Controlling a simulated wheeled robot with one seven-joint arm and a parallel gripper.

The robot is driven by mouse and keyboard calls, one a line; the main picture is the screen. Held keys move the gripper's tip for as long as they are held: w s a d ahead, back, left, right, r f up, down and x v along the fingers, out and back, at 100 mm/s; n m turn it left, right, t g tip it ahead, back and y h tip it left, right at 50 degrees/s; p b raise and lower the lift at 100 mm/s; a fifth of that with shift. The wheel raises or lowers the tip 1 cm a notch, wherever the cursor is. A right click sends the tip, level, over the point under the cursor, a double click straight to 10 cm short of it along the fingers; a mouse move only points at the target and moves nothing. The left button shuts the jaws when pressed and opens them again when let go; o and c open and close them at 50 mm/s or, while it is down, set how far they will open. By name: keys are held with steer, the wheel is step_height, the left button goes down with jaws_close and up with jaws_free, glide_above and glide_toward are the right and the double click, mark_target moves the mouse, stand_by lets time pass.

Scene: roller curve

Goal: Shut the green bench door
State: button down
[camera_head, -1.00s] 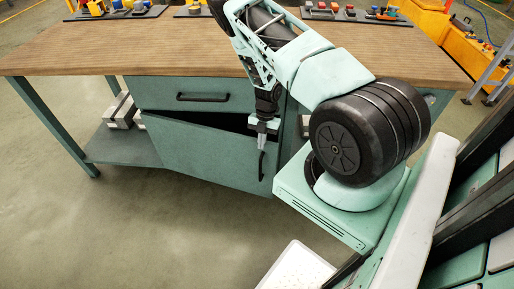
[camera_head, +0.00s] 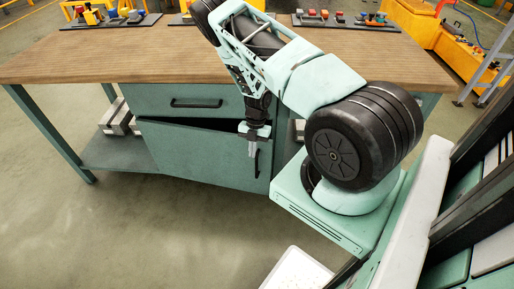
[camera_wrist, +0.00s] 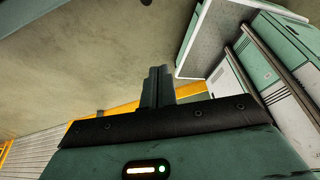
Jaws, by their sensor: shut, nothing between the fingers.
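The green bench door (camera_head: 200,158) is the lower panel in the bench front. It stands ajar, with a dark gap along its top edge. Its black upright handle (camera_head: 257,162) is near its right edge. My gripper (camera_head: 252,150) is shut and empty, pointing down at the door's upper right, close to the handle. I cannot tell if it touches the door. In the wrist view my shut fingers (camera_wrist: 158,86) point out over the floor, and I cannot make out the door there.
The bench's wooden top (camera_head: 130,58) carries tool trays at the back. A closed drawer (camera_head: 190,103) sits above the door. Grey blocks (camera_head: 117,118) lie on the lower shelf at left. The floor (camera_head: 110,230) before the bench is clear.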

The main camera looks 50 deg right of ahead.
mark_target(269, 148)
steer(key=w+v, duration=0.1)
steer(key=v, duration=0.7)
steer(key=w+a+f+m+t+h+b, duration=0.1)
steer(key=w+m+t+h+b, duration=0.2)
steer(key=m, duration=0.5)
steer(key=w+f+m+t+b, duration=0.15)
steer(key=m+b, duration=0.25)
steer(key=m, duration=0.4)
steer(key=s+m+g+h+b, duration=0.1)
steer(key=s+m+h+b, duration=0.45)
steer(key=s+m, duration=1)
steer(key=w+d+f+m, duration=0.1)
steer(key=w+f, duration=0.1)
steer(key=f, duration=0.1)
steer(key=w+d+f+m, duration=0.1)
steer(key=w+d+f, duration=0.1)
steer(key=f, duration=0.1)
steer(key=w+d+f+m+y+b, duration=0.1)
steer(key=w+d+f, duration=0.1)
steer(key=f, duration=0.1)
steer(key=shift+w+d+m, duration=0.15)
steer(key=shift+d+m, duration=0.1)
steer(key=shift+m, duration=0.1)
steer(key=shift+w+d, duration=0.25)
steer(key=shift+d, duration=0.2)
